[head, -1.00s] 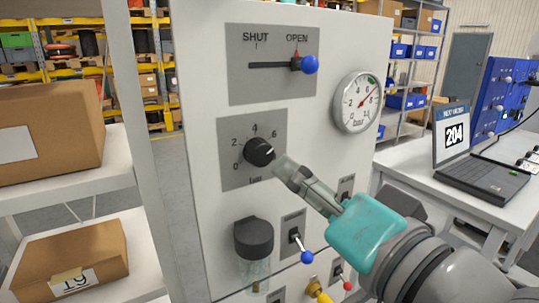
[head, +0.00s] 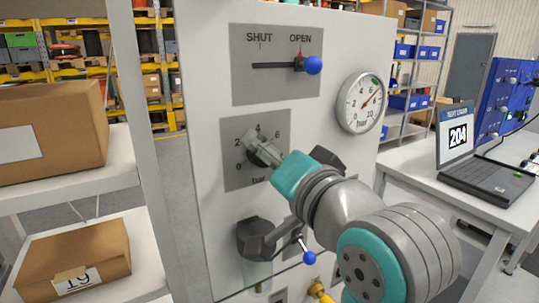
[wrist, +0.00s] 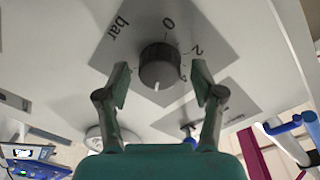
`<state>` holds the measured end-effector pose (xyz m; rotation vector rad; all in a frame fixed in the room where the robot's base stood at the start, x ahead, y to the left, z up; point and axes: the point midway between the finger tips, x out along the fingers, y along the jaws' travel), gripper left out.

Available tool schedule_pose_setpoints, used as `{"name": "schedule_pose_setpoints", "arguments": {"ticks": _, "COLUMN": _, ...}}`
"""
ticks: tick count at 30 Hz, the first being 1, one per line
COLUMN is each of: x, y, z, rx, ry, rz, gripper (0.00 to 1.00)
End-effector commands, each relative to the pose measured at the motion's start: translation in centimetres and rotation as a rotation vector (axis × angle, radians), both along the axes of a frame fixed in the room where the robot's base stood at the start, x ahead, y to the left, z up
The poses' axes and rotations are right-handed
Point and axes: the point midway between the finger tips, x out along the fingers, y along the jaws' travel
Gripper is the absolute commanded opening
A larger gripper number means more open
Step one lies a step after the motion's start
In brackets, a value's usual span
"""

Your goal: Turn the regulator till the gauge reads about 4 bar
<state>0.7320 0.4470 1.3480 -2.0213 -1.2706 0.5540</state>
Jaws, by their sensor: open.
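The regulator is a dark round knob (wrist: 160,66) on a grey plate marked bar, with a 0-2-4-6 scale. Its white mark points down in the wrist view, past the 4. In the head view my gripper mostly hides the knob. The round gauge (head: 361,103) is on the panel's right side; its red needle points up and right, around 6 or slightly above. My gripper (wrist: 161,72) is open, one finger on each side of the knob, with gaps visible on both sides. It also shows in the head view (head: 262,153).
Above the knob is a SHUT/OPEN slider with a blue ball (head: 313,65), set at OPEN. Below are a dark-capped filter bowl (head: 256,238) and a toggle with a blue tip (head: 309,258), close under my arm. A laptop (head: 487,172) stands on the right table.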

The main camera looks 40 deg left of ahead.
Motion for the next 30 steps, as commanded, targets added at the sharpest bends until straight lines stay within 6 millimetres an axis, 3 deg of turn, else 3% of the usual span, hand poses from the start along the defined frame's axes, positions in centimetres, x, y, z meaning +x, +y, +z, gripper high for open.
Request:
{"name": "schedule_pose_setpoints", "arguments": {"ticks": 4, "x": 0.00, "y": -0.02, "z": 0.00, "rx": 0.000, "ry": 0.000, "rz": 0.000, "gripper": 0.65}}
{"name": "schedule_pose_setpoints", "arguments": {"ticks": 11, "x": 0.01, "y": -0.04, "z": -0.01, "rx": -0.001, "ry": 0.000, "rz": -0.001, "gripper": 0.07}}
{"name": "schedule_pose_setpoints", "arguments": {"ticks": 22, "x": 0.01, "y": -0.01, "z": -0.03, "rx": -0.016, "ry": -0.039, "rz": -0.001, "gripper": 0.07}}
{"name": "schedule_pose_setpoints", "arguments": {"ticks": 30, "x": -0.03, "y": 0.03, "z": -0.05, "rx": -0.081, "ry": -0.192, "rz": -0.001, "gripper": 0.07}}
